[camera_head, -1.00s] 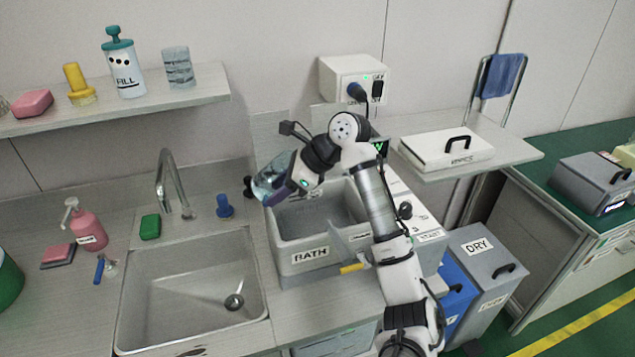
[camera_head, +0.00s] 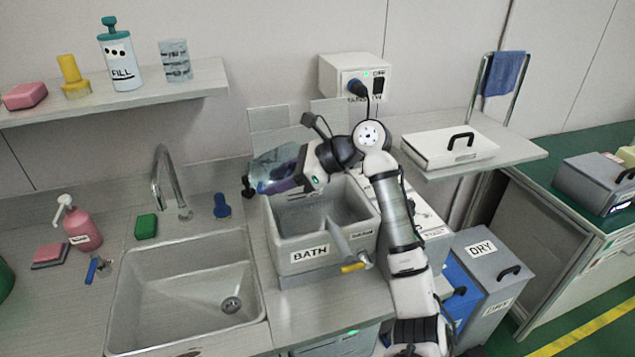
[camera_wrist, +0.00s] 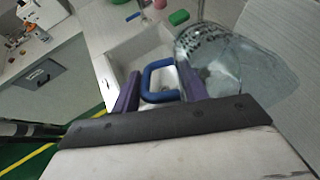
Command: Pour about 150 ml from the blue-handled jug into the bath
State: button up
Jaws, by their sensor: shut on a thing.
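The clear jug (camera_head: 268,172) is held by my gripper (camera_head: 287,178) above the back left of the grey bath (camera_head: 308,268), and it looks tilted in the head view. In the wrist view, the jug's blue handle (camera_wrist: 158,80) lies between the two purple fingers of my gripper (camera_wrist: 160,95), and the clear jug body (camera_wrist: 225,65) is to the right. I cannot see a stream from the jug, and I cannot tell the liquid level in it. The inside of the bath is partly visible, with a grey plate and a yellow-handled part at its front right.
A sink (camera_head: 185,285) with a tap (camera_head: 168,180) is left of the bath. A wall box (camera_head: 350,80) with a cable is behind it. A white case (camera_head: 450,148) lies on the right shelf. A DRY bin (camera_head: 482,262) stands at lower right.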

aim_at(291, 172)
jog(key=shift+d+r+y+b, duration=0.1)
jog(key=shift+r+y+b, duration=0.25)
jog(key=shift+b, duration=0.45)
jog(key=shift+d+y+b, duration=0.15)
jog(key=shift+y+b, duration=0.5)
jog(key=shift+b, duration=0.7)
jog(key=shift+d+r+p, duration=0.15)
jog(key=shift+r+p, duration=0.1)
jog(key=shift+p, duration=0.05)
jog(key=shift+d+r+y+p, duration=0.25)
jog(key=shift+d+y+p, duration=0.4)
jog(key=shift+y+p, duration=0.2)
jog(key=shift+s+d+r+y+p, duration=0.1)
jog(key=shift+d+y+p, duration=0.05)
jog(key=shift+y+p, duration=0.35)
dwell(0.4)
